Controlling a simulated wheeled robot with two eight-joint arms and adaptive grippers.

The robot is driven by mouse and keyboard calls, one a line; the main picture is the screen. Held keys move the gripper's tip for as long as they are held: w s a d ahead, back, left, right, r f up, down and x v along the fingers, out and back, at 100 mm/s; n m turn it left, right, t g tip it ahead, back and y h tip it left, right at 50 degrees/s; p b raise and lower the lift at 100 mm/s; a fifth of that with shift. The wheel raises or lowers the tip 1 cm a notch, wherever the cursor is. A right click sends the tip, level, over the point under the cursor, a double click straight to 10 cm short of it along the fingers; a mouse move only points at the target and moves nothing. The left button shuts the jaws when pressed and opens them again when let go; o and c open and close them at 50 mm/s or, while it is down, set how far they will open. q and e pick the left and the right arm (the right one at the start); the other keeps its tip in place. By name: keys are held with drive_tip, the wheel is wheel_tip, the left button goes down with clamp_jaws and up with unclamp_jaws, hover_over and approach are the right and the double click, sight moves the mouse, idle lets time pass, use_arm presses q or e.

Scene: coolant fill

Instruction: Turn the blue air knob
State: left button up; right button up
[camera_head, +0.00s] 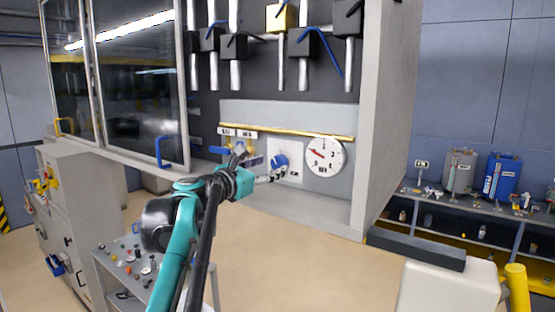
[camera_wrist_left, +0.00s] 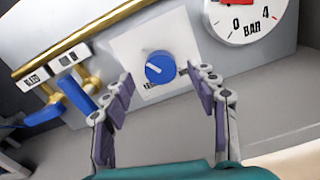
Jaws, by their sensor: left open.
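The blue air knob (camera_head: 280,162) is round with a white pointer mark and sits on a white plate on the grey panel. In the left wrist view the blue air knob (camera_wrist_left: 159,67) lies ahead, between and beyond the fingertips. My left gripper (camera_head: 256,164) is just left of the knob in the head view. In the left wrist view my left gripper (camera_wrist_left: 160,82) is open, its purple-padded fingers apart and empty. I cannot tell the exact gap to the knob. My right gripper is not in view.
A round pressure gauge (camera_head: 324,156) is right of the knob, under a brass pipe (camera_head: 290,132). A blue-handled valve (camera_wrist_left: 50,110) is left of the knob. A cart (camera_head: 120,255) with small parts stands below. A blue canister (camera_head: 502,175) stands on the right bench.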

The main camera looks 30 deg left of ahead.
sight(276, 163)
use_arm(q)
drive_tip(key=w, duration=0.5)
drive_tip(key=shift+w+d+f+p, duration=0.1)
drive_tip(key=shift+d+f+p, duration=0.05)
drive_tip(key=shift+f+p, duration=0.15)
drive_tip(key=shift+s+r, duration=0.2)
drive_tip(key=shift+s, duration=0.35)
drive_tip(key=shift+c, duration=0.3)
drive_tip(key=shift+w, duration=0.15)
drive_tip(key=c, duration=1.1)
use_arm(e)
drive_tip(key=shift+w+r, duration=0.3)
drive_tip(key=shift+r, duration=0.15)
use_arm(q)
drive_tip(key=m, duration=0.6)
drive_tip(key=shift+m, duration=0.3)
drive_tip(key=m, duration=0.6)
drive_tip(key=shift+m, duration=0.4)
